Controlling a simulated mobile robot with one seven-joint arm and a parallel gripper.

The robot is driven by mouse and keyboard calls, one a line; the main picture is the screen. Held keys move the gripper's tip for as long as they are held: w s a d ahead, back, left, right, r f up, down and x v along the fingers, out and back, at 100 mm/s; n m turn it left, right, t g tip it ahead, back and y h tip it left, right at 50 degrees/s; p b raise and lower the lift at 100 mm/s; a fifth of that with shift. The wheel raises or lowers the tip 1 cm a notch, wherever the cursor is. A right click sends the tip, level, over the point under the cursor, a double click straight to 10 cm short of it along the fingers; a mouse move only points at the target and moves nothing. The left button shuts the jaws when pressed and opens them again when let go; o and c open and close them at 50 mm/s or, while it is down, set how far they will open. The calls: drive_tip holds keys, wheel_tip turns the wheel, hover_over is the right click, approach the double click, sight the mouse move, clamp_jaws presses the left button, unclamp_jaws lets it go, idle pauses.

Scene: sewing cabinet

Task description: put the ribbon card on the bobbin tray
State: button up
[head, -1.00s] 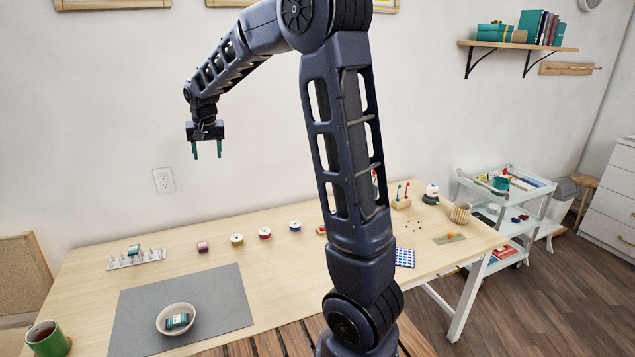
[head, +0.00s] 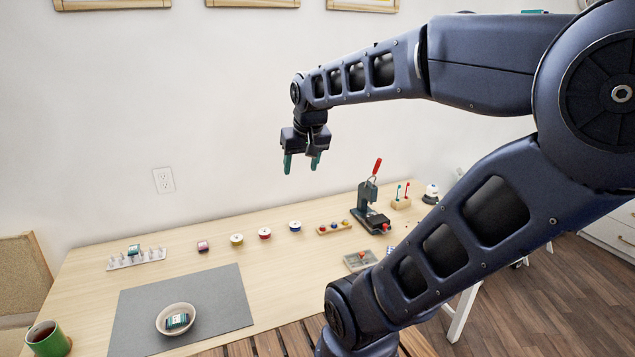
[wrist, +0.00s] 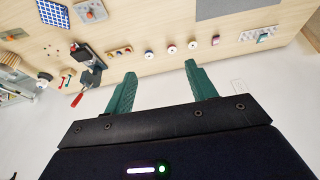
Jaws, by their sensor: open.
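A small teal card with a pale label, which looks like a ribbon card (head: 177,320), lies in a round bowl (head: 175,331) on the grey mat. A white rack with a row of upright pegs, which looks like the bobbin tray (head: 151,259), stands at the back left of the table. A similar teal piece (head: 134,249) rests on its pegs; the tray also shows in the wrist view (wrist: 245,36). My gripper (head: 301,165) is open and empty, high above the table's back, right of both cards. Its two green fingers stand apart in the wrist view (wrist: 160,72).
Small spools (head: 264,233) and a wooden holder (head: 343,227) line the table's back. A press with a red handle (head: 369,208) stands right of them, behind a small grey tray (head: 366,259). A green mug (head: 46,341) is at front left. The grey mat (head: 220,290) is otherwise clear.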

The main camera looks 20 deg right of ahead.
drive_tip(key=s+d+f, duration=0.1)
drive_tip(key=s+f, duration=0.1)
drive_tip(key=s, duration=0.4)
drive_tip(key=shift+s+d+f, duration=0.2)
drive_tip(key=shift+d+f, duration=0.1)
drive_tip(key=shift+d, duration=0.1)
idle(0.8)
